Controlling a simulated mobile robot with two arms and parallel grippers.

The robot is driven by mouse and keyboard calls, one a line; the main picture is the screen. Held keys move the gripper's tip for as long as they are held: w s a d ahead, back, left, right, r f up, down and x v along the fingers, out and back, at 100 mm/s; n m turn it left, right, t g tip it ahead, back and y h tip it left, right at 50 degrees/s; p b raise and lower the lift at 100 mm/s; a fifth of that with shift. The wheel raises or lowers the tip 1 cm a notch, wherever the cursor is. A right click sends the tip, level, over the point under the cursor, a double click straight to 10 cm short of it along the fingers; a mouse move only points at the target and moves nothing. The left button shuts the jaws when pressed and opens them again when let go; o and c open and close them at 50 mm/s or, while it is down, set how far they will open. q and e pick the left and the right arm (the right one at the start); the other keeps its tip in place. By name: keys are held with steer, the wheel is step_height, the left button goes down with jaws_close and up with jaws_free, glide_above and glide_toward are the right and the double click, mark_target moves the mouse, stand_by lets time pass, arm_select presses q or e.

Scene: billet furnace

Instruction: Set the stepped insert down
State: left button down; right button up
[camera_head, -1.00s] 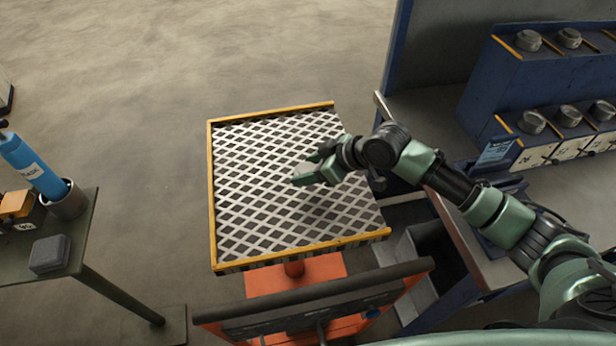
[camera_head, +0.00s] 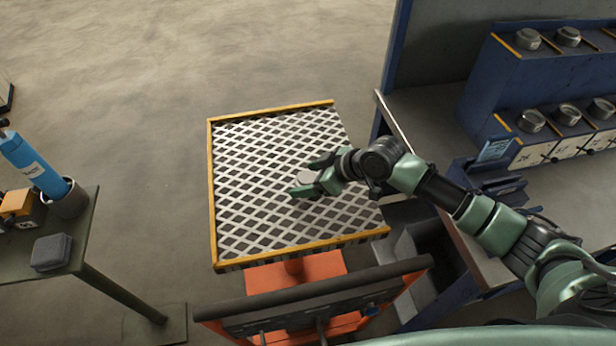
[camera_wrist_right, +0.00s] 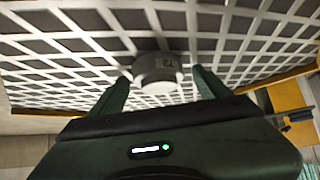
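The stepped insert (camera_wrist_right: 157,72) is a small pale grey round piece with a dark mark on its side. It rests on the white lattice top of the cart (camera_head: 250,205). In the head view the insert (camera_head: 306,178) shows between the fingers of my right gripper (camera_head: 304,178). My right gripper is open. In the right wrist view its fingers (camera_wrist_right: 160,85) stand on either side of the insert, with gaps visible between them and it. My left gripper is in neither view.
The cart has a raised orange rim and a dark push handle (camera_head: 315,297). A blue rack (camera_head: 540,85) with several similar round pieces stands on the bench at right. Much of the lattice is clear.

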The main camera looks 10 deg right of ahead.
steer(key=shift+r, duration=0.25)
steer(key=b+v, duration=0.1)
steer(key=v, duration=1.1)
steer(key=shift+b, duration=0.3)
steer(key=shift+w, duration=0.1)
